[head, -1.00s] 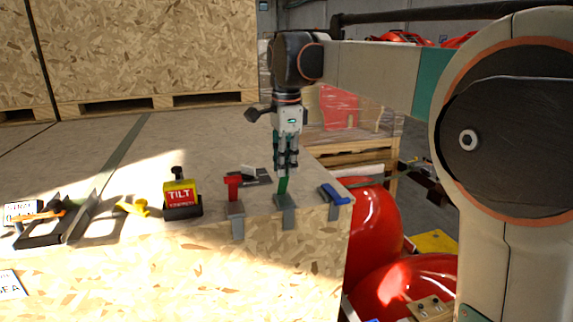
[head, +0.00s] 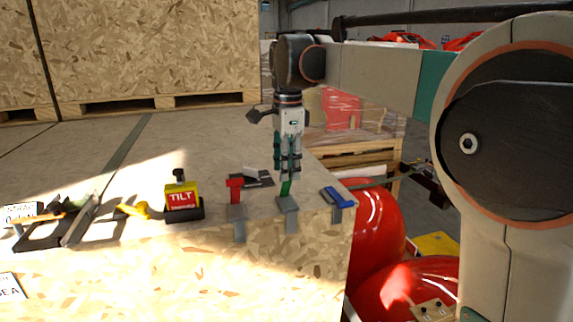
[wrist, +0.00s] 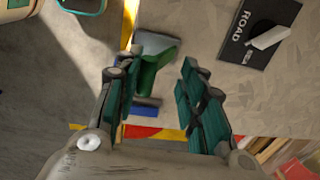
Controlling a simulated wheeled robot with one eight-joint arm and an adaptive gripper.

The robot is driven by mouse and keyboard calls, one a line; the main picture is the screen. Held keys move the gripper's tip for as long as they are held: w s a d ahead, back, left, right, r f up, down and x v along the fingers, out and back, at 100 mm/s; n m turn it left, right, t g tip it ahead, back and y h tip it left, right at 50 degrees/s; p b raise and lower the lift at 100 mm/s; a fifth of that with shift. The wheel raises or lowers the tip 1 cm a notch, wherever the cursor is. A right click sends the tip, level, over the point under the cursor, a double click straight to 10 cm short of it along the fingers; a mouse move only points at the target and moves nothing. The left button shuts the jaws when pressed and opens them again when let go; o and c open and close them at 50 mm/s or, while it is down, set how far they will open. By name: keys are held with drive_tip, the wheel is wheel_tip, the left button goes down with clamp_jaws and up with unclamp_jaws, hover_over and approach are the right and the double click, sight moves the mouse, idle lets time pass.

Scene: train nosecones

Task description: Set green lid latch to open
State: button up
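The green lid latch (head: 286,188) stands on a grey bracket (head: 289,206) at the front right edge of the wooden crate top, its green handle pointing up. In the wrist view the green handle (wrist: 149,72) is just beyond my left finger, left of the gap between the fingers. My gripper (head: 287,172) hangs pointing down, close above and behind the handle. In the wrist view my gripper (wrist: 160,82) has its two teal-padded fingers apart with nothing between them. Whether a finger touches the handle cannot be told.
A red latch (head: 235,188) stands left of the green one, and a blue latch (head: 338,197) lies low at its right. A black ROAD plate (wrist: 256,35) lies behind. Red rounded shapes (head: 378,235) are beyond the crate's right edge.

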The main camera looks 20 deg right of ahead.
drive_tip(key=shift+r, duration=0.1)
wheel_tip(320, 180, up, 12)
drive_tip(key=shift+s, duration=0.45)
idle(0.3)
